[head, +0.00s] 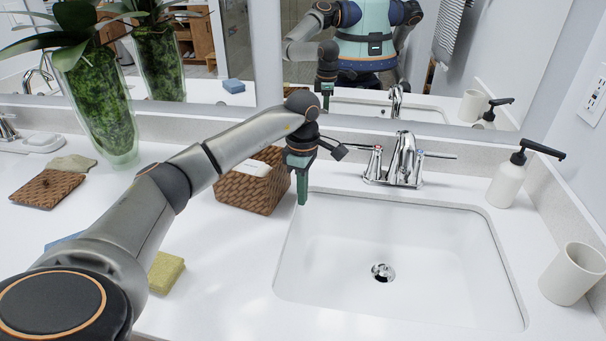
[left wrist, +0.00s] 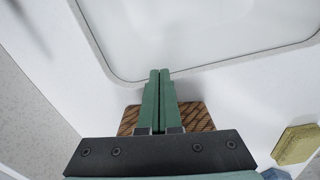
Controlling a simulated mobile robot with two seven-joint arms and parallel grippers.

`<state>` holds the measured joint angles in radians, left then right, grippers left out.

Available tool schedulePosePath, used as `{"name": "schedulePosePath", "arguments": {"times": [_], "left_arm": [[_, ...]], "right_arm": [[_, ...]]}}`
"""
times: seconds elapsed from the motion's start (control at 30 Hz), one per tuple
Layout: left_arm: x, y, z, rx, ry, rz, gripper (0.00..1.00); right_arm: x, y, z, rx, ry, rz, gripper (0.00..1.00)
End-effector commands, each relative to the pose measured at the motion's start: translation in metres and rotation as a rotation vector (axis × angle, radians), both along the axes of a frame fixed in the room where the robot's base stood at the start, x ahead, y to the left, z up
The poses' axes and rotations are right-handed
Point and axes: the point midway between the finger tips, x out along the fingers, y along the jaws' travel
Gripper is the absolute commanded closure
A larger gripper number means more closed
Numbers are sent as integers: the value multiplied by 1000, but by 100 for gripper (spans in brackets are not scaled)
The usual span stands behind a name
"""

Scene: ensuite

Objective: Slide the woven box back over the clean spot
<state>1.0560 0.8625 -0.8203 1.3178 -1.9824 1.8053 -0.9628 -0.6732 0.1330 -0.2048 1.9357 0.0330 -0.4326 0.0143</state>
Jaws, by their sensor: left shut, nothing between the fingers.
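The brown woven box (head: 258,187) stands on the white counter just left of the basin, with white tissue (head: 254,168) at its top. It also shows in the left wrist view (left wrist: 198,117), partly hidden behind my fingers. My left gripper (head: 302,200) points down just right of the box, near the basin's left rim. Its green fingers (left wrist: 160,74) are shut together and empty. I cannot tell whether they touch the box. No clean spot can be made out on the counter. My right gripper is not in view.
The sink basin (head: 400,260) and chrome faucet (head: 405,163) are to the right. A yellow sponge (head: 165,272) lies in front, left of the basin. A glass vase (head: 100,105) and a woven mat (head: 47,188) are at left. A soap dispenser (head: 507,184) and cup (head: 572,273) are at right.

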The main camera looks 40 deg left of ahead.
Motion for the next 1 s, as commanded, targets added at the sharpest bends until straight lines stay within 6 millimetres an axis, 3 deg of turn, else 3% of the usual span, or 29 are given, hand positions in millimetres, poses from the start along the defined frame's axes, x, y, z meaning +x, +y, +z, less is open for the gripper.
{"name": "schedulePosePath", "arguments": {"times": [0.03, 0.2, 0.73, 0.87, 1.0], "left_arm": [[-3, 12, 5, 2, -3, 8, 100], [-10, 31, 4, 1, -2, 5, 100], [-13, 41, 4, 1, -2, 4, 100], [-21, 64, 5, 3, 0, 11, 100], [-35, 103, 6, 4, 1, 13, 100]], "right_arm": [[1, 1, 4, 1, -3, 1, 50], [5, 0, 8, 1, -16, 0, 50], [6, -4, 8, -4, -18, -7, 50], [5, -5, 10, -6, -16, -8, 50], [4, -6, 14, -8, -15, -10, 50]]}}
